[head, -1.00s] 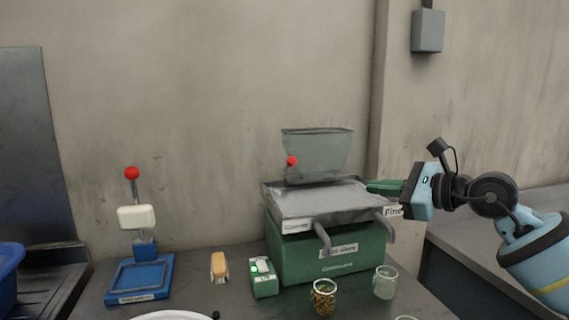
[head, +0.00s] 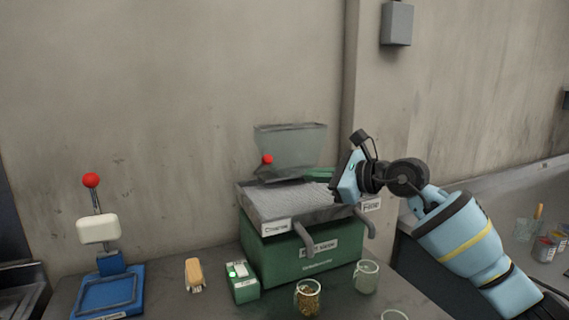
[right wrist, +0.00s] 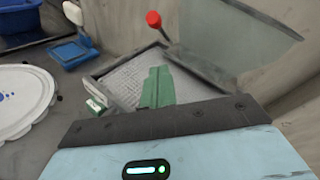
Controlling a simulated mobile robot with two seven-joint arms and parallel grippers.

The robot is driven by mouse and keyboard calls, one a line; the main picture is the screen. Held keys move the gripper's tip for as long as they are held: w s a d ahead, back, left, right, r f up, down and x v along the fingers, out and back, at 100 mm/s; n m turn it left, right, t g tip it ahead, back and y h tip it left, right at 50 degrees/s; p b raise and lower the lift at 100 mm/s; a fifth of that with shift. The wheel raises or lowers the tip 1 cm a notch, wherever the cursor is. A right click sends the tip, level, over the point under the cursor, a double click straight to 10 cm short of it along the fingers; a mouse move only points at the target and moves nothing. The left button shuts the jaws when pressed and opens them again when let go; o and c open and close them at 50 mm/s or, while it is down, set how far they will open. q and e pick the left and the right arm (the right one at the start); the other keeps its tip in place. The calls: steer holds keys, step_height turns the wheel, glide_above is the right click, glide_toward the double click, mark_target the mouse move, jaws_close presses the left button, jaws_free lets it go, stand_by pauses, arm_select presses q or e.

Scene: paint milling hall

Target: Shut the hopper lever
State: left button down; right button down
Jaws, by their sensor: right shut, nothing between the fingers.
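The hopper (head: 297,147) is a grey translucent bin above the grey sieve tray of a green machine (head: 297,252). Its lever has a red ball knob (head: 267,160) at the hopper's lower left; in the right wrist view the knob (right wrist: 153,19) stands up beyond the fingers on a dark stem. My right gripper (head: 311,176) is shut and empty, its green fingers over the tray just below and right of the hopper. In the right wrist view the fingers (right wrist: 157,86) point towards the lever, apart from it. My left gripper is not in view.
A blue press (head: 110,290) with a red-knobbed lever stands at the left. A brush (head: 194,274), a green switch box (head: 242,281), a jar of grains (head: 308,297) and a clear jar (head: 366,276) stand along the front. The wall is close behind.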

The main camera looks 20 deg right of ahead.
glide_toward(262, 166)
steer(key=shift+w+d+f, duration=0.15)
steer(key=shift+d+f, duration=0.05)
steer(key=shift+f, duration=0.3)
steer(key=shift+w+d+f, duration=0.1)
steer(key=shift+d+f, duration=0.15)
steer(key=shift+f, duration=0.3)
steer(key=shift+w+a+r+p, duration=0.55)
steer(key=shift+a+r, duration=0.15)
steer(key=shift+a, duration=0.1)
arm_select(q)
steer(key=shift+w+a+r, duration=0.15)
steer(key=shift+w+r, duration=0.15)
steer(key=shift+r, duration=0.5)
arm_select(e)
steer(key=shift+w+a+r, duration=0.15)
steer(key=shift+w+a, duration=0.25)
steer(key=shift+a, duration=0.15)
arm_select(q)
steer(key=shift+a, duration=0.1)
arm_select(e)
steer(key=shift+d, duration=0.15)
